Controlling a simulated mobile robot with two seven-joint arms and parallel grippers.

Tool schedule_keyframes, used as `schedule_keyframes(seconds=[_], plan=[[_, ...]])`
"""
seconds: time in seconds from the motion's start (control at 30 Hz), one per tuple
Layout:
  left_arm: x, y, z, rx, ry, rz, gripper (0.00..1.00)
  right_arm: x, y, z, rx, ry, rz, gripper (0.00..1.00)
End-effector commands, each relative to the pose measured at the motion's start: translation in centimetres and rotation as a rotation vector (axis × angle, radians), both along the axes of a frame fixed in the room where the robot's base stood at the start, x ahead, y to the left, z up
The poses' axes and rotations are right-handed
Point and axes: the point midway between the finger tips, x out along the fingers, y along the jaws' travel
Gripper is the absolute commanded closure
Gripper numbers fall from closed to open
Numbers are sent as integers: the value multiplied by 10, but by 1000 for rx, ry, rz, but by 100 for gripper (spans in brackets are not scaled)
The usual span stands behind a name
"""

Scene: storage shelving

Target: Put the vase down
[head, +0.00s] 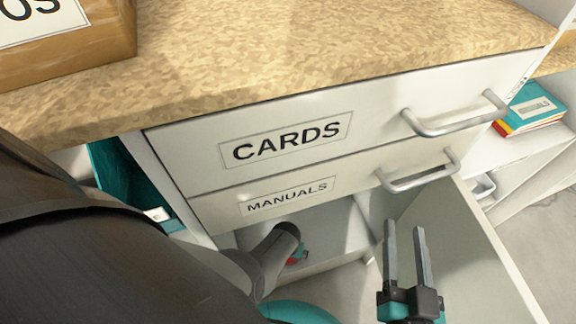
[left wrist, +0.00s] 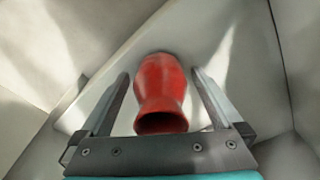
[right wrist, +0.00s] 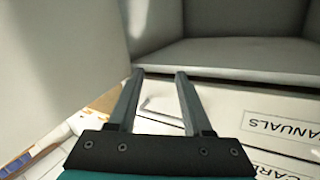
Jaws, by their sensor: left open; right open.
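The red vase (left wrist: 162,88) is between the two fingers of my left gripper (left wrist: 160,73) in the left wrist view, its dark mouth toward the camera. The fingers are open, with a gap on each side of the vase. The vase appears to rest on a pale surface inside the cabinet. In the head view my left arm hides most of that spot, and only a small red patch shows there. My right gripper (head: 405,227) is open and empty, in front of the open lower compartment; it also shows in the right wrist view (right wrist: 159,72).
Above the compartment are the CARDS drawer (head: 375,117) and the MANUALS drawer (head: 340,190), both shut, with bar handles. A pale panel (head: 470,245) stands out at the compartment's right. A wooden box (head: 65,55) sits on the countertop (head: 300,40). Books (head: 530,108) lie at right.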

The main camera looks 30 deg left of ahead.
Motion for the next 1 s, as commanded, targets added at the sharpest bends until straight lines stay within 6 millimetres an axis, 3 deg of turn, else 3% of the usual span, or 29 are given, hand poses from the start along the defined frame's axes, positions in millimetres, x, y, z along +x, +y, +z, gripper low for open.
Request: schedule_keyframes(seconds=[0.5,1.0], plan=[[-2,0,22,0,0,-1,0,11,-21,-17,-174,263,5,50],[-4,-1,40,1,0,-2,0,0,-53,-28,-321,537,-14,50]])
